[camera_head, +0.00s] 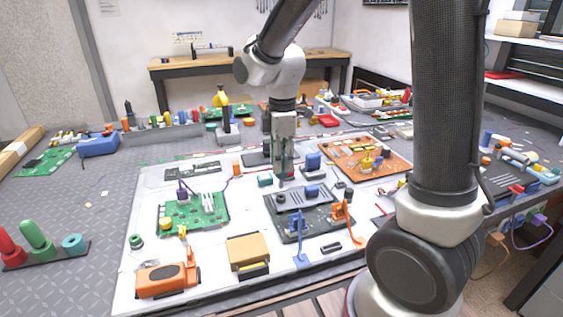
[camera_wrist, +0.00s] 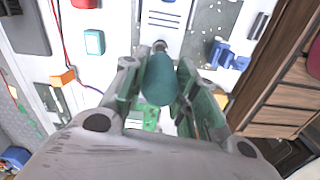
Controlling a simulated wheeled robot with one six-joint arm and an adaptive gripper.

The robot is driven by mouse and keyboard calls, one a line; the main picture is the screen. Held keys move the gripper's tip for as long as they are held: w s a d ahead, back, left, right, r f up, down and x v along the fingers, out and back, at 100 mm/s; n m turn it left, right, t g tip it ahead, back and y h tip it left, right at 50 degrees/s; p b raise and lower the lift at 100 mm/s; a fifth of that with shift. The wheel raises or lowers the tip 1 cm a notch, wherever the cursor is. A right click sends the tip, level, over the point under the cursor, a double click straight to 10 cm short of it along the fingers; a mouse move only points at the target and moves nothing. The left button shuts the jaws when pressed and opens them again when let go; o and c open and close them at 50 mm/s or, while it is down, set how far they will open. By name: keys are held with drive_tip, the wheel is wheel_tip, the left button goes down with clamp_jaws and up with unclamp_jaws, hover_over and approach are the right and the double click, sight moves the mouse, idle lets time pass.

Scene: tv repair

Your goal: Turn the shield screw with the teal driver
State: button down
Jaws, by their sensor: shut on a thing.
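My gripper (camera_head: 283,172) is shut on the teal driver (camera_wrist: 160,82), with its green-padded fingers on either side of the handle in the wrist view. The driver points away from the wrist camera, and a short grey part (camera_wrist: 160,46) shows beyond the handle. A pale slotted panel (camera_wrist: 168,22), possibly the shield, lies beyond it. I cannot tell whether the driver touches the panel. The shield screw cannot be made out. In the head view, my gripper is above the far edge of a dark board (camera_head: 290,226) on the white mat (camera_head: 200,262).
A green circuit board (camera_head: 205,208) lies left of the dark board, and an orange board (camera_head: 362,152) lies to the right behind it. Orange and blue clips stand at the dark board's front. A rack (camera_head: 45,254) with red and green handles is at far left.

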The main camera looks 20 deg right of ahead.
drive_tip(key=shift+r, duration=3)
